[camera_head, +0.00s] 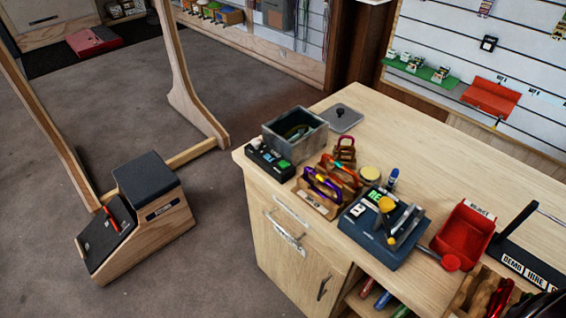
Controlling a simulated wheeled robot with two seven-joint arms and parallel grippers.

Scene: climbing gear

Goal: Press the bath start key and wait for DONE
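An open grey bath tank (312,142) stands at the near left corner of the wooden counter. Something dark green and looped lies inside it. A black control box (262,164) sits against its front left side, with a green key (284,164) at its right end and small lit or labelled patches beside it. The text on the box is too small to read, so I cannot tell whether DONE shows. A flat grey lid (342,118) with a knob lies behind the tank.
Wooden racks with carabiners (322,192), a blue device (386,228) with a yellow knob, and a red bin (463,236) fill the counter (430,150) right of the tank. The counter's back is clear. A wooden step seat (150,205) stands on the floor at left.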

